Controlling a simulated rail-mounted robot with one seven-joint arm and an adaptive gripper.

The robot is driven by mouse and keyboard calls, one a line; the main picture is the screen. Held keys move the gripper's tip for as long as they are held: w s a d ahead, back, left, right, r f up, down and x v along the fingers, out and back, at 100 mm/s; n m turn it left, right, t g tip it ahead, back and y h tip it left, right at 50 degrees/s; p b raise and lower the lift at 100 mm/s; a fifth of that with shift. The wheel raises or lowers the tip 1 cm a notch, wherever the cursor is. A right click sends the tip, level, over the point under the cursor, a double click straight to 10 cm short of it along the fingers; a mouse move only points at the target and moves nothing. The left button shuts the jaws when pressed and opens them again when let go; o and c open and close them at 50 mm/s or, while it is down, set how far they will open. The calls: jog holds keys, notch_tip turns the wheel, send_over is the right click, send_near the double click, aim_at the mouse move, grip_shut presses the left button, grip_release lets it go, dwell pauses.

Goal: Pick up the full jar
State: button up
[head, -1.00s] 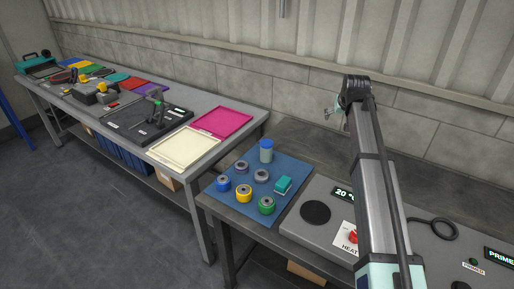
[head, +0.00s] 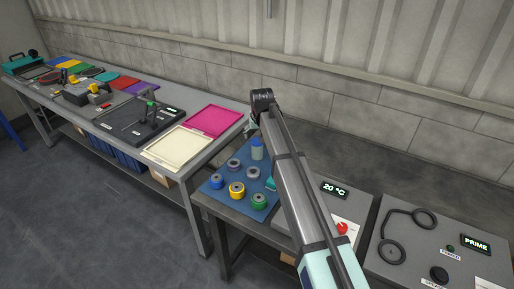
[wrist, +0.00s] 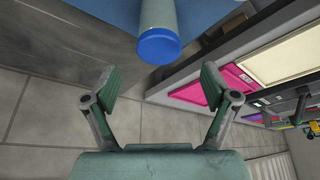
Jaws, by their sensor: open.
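A pale blue-grey jar (head: 257,153) with a blue lid stands upright at the far edge of the blue mat (head: 215,185) in the head view. In the wrist view the jar (wrist: 158,14) shows at the top, with its blue lid facing my gripper. My gripper (wrist: 160,82) is open and empty, with its fingers spread to either side and the lid beyond their tips, not between them. In the head view my gripper is mostly hidden behind the arm's end, near the jar. What the jar holds cannot be made out.
Several ring-shaped rolls, including a yellow one (head: 237,190) and a green one (head: 259,201), sit on the mat. A cream tray (head: 178,147) and magenta tray (head: 214,121) lie on the neighbouring bench. A wall stands behind.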

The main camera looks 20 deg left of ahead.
aim_at(257, 141)
jog(key=shift+p+x, duration=1.3)
jog(key=shift+x, duration=2.85)
jog(key=shift+d, duration=0.1)
jog(key=c, duration=1.4)
